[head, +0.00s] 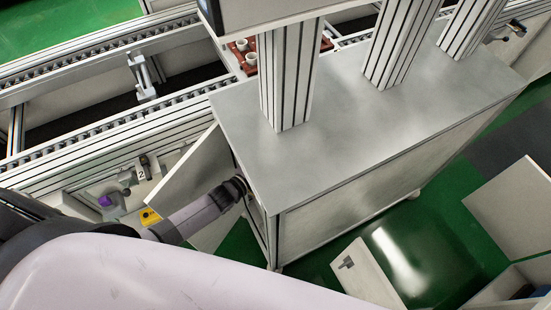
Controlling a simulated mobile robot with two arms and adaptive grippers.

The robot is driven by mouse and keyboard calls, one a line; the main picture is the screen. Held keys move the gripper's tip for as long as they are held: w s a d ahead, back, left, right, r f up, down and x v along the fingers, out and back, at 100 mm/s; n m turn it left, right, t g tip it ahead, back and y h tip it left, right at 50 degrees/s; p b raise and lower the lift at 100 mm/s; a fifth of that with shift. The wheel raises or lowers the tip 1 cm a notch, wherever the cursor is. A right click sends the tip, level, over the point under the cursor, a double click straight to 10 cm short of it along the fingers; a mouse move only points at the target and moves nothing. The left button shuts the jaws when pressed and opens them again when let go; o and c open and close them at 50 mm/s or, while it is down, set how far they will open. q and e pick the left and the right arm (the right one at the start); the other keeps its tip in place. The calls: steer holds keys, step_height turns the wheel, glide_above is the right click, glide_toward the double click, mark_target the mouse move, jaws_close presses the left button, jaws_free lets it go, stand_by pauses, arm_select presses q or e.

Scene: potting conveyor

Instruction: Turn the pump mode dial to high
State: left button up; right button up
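No dial can be made out in the head view. An arm, which I take to be my left, crosses the foreground from the left. Its dark end, with my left gripper (236,189), reaches the open side of the grey-topped cabinet (350,140), beside the open door panel (188,172). The fingertips are hidden at the cabinet's edge, so their opening and any contact cannot be told. My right gripper is not in view.
A roller conveyor (95,152) runs along the back left. A yellow part (150,216) and a purple part (106,200) sit below it. Aluminium posts (286,75) rise from the cabinet top. Pale panels (365,278) stand at lower right. Green floor (408,250) shows between.

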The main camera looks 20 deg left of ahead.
arm_select(q)
steer(key=shift+c, duration=0.5)
jaws_close()
